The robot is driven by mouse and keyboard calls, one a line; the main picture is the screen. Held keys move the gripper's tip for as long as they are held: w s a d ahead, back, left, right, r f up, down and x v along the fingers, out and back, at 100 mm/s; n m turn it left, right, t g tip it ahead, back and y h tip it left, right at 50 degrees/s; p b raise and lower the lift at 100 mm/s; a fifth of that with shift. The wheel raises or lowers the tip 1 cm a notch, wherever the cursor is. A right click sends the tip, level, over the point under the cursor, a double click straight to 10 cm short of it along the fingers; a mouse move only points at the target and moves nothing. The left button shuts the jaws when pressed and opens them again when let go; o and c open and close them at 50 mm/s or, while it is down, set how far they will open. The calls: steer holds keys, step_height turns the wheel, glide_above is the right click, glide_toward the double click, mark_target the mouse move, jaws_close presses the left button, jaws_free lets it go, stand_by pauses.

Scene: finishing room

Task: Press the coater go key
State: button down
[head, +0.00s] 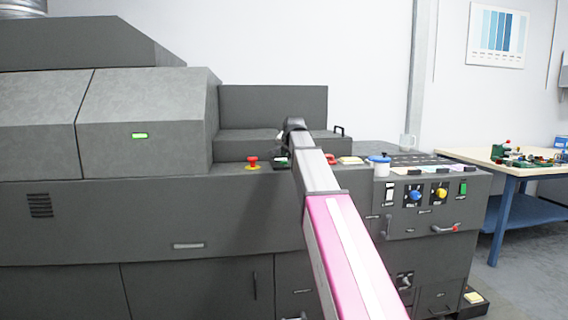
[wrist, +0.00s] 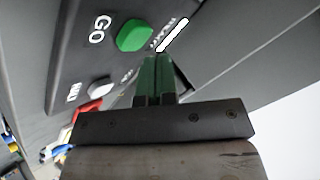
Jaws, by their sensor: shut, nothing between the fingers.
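The coater go key is a round green button (wrist: 135,35) beside the white letters GO on a dark panel (wrist: 70,60) in the wrist view. My gripper (wrist: 157,60) is shut, with nothing between its fingers. Its fingertips look close to the green button, just below and right of it in the picture; a small gap seems to show, but I cannot tell the depth. In the head view my arm reaches to the grey coating machine (head: 150,220), and my wrist hides most of the small panel there.
In the head view a red stop button (head: 252,162) is left of my wrist. A workbench (head: 480,156) is far right.

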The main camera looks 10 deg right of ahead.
steer(key=shift+f, duration=0.1)
steer(key=shift+f, duration=0.3)
